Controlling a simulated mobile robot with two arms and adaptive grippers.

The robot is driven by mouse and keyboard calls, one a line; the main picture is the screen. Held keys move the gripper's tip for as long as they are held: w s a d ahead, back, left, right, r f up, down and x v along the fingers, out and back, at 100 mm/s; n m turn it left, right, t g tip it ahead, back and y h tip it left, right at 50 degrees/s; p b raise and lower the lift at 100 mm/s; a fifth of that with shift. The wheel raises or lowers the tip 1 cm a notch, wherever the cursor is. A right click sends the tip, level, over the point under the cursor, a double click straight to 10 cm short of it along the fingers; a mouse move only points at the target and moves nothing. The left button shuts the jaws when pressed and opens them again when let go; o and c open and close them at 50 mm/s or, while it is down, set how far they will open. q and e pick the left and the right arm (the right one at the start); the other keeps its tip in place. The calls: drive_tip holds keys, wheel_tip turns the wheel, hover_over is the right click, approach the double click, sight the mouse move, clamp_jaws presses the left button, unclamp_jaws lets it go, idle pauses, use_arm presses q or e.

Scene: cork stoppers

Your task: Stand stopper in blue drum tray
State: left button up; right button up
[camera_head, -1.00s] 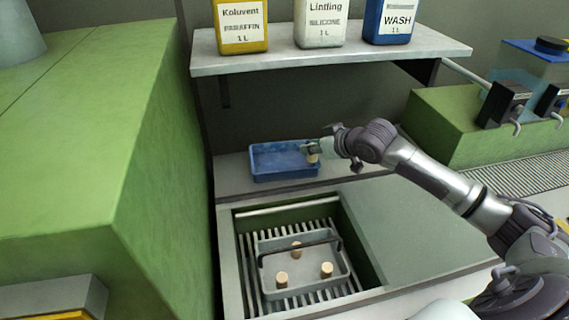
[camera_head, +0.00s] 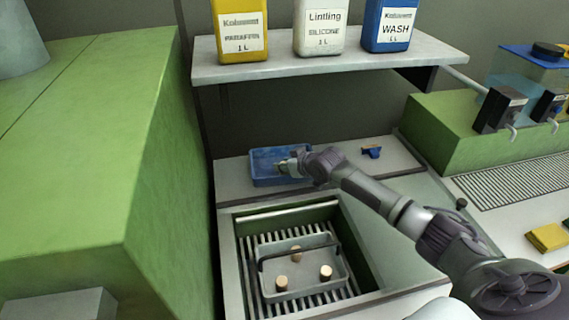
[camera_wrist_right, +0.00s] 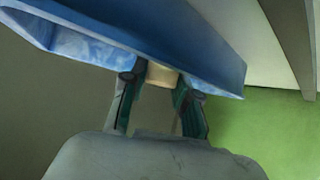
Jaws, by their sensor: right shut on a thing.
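The blue drum tray (camera_head: 262,181) sits on the grey ledge behind the sunken well. My right gripper (camera_head: 284,168) reaches over the tray's right part in the head view. In the right wrist view the right gripper (camera_wrist_right: 160,92) is shut on a tan cork stopper (camera_wrist_right: 161,75), beside the blue tray (camera_wrist_right: 150,35). The stopper's lower part and whether it touches the tray floor cannot be told. Other stoppers (camera_head: 326,272) stand in a grey handled tray (camera_head: 300,293) in the well. My left gripper is not in view.
A shelf (camera_head: 330,66) with yellow, white and blue bottles hangs above the ledge. A small blue object (camera_head: 371,152) lies on the ledge right of my arm. Green blocks stand at left and right. A yellow item (camera_head: 547,237) lies at far right.

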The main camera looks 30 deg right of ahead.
drive_tip(key=shift+f, duration=0.2)
drive_tip(key=o, duration=0.7)
drive_tip(key=shift+r, duration=0.1)
drive_tip(key=shift+o, duration=0.2)
drive_tip(key=shift+r, duration=0.2)
drive_tip(key=shift+s+r, duration=0.1)
drive_tip(key=shift+s, duration=0.2)
drive_tip(key=v, duration=1.1)
